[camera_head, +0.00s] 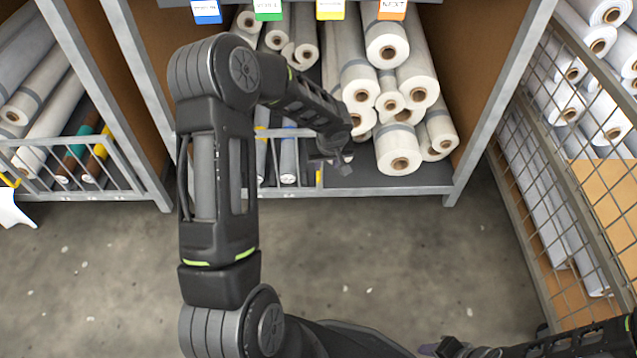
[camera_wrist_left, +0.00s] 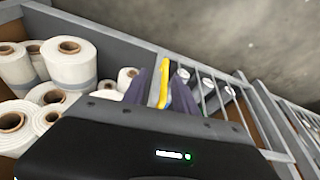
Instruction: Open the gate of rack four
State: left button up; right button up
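A low grey barred gate (camera_head: 289,190) spans the left part of the middle rack's front; the right part of that front has no bars. A yellow handle (camera_head: 319,177) stands at the gate's right end. In the left wrist view the gate (camera_wrist_left: 225,97) runs to the right of the yellow handle (camera_wrist_left: 164,83). My left gripper (camera_head: 338,160) is at this end of the gate. Its two dark fingers (camera_wrist_left: 158,90) are apart, with the handle showing between them; contact cannot be told. My right gripper (camera_head: 438,349) is low at the picture's bottom edge, its fingers unclear. No rack number is readable.
White rolls (camera_head: 400,150) fill the right of the middle rack, close to my left gripper. Blue, green, yellow and orange labels (camera_head: 330,9) hang above. Another gated rack (camera_head: 70,175) stands left. A mesh cage (camera_head: 570,190) stands right. The concrete floor (camera_head: 380,260) in front is clear.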

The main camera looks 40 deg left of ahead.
aim_at(318, 179)
pick_arm(q)
jog(key=shift+w+a+r+n+y, duration=0.15)
jog(key=shift+w+a+n+y, duration=0.05)
jog(key=shift+a, duration=0.45)
jog(key=shift+w+a+r+n+y, duration=0.15)
jog(key=shift+a+n+y, duration=0.05)
jog(key=shift+a, duration=0.4)
pick_arm(e)
jog(key=shift+f, duration=0.55)
